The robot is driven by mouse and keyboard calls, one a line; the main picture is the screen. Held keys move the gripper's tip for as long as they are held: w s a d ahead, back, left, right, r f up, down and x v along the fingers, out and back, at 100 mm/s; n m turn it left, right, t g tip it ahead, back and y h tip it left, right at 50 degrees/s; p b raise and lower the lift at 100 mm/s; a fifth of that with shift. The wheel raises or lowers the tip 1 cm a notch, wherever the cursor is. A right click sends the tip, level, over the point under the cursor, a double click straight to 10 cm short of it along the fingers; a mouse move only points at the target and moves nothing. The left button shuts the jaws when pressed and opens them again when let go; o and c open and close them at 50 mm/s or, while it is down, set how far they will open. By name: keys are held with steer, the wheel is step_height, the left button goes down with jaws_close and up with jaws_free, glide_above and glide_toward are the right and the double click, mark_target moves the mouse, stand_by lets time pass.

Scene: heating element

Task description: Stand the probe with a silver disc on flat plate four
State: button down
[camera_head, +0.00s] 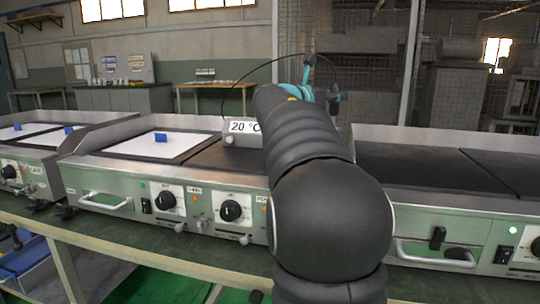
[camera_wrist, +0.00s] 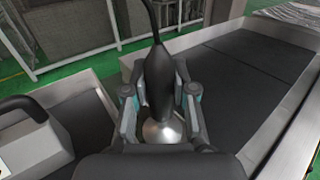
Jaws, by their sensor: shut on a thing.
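My gripper (camera_wrist: 160,104) is shut on the black handle of the probe (camera_wrist: 157,70), which stands about upright between the fingers. Its silver disc (camera_wrist: 163,131) shows below the fingers, over the near left part of a dark flat plate (camera_wrist: 250,62). I cannot tell whether the disc touches it. In the head view, my gripper (camera_head: 318,94) shows teal parts above my arm, and the probe is mostly hidden. The dark plate right of my arm (camera_head: 415,165) is bare. No plate numbers are readable.
A meter reading 20 °C (camera_head: 242,130) stands on the dark plate left of my arm; its grey body shows in the wrist view (camera_wrist: 34,140). Blue blocks (camera_head: 161,137) sit on white sheets farther left. Raised steel rims border the plates. A black cable (camera_head: 248,76) arcs overhead.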

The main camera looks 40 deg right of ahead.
steer(key=shift+w+a+f+b, duration=0.35)
steer(key=shift+w+a+f, duration=0.9)
steer(key=shift+w+f, duration=0.5)
steer(key=shift+w+a+f+b, duration=0.4)
steer(key=shift+w+a+f, duration=0.9)
steer(key=shift+w+f, duration=0.45)
steer(key=shift+w+a+f+b, duration=0.35)
steer(key=shift+w+a+f, duration=1.05)
steer(key=shift+f, duration=0.55)
steer(key=shift+w+d+f, duration=0.1)
steer(key=shift+w+d, duration=0.05)
steer(key=c, duration=0.9)
jaws_free()
steer(key=shift+c, duration=0.2)
steer(key=s+a, duration=0.1)
steer(key=a, duration=1.1)
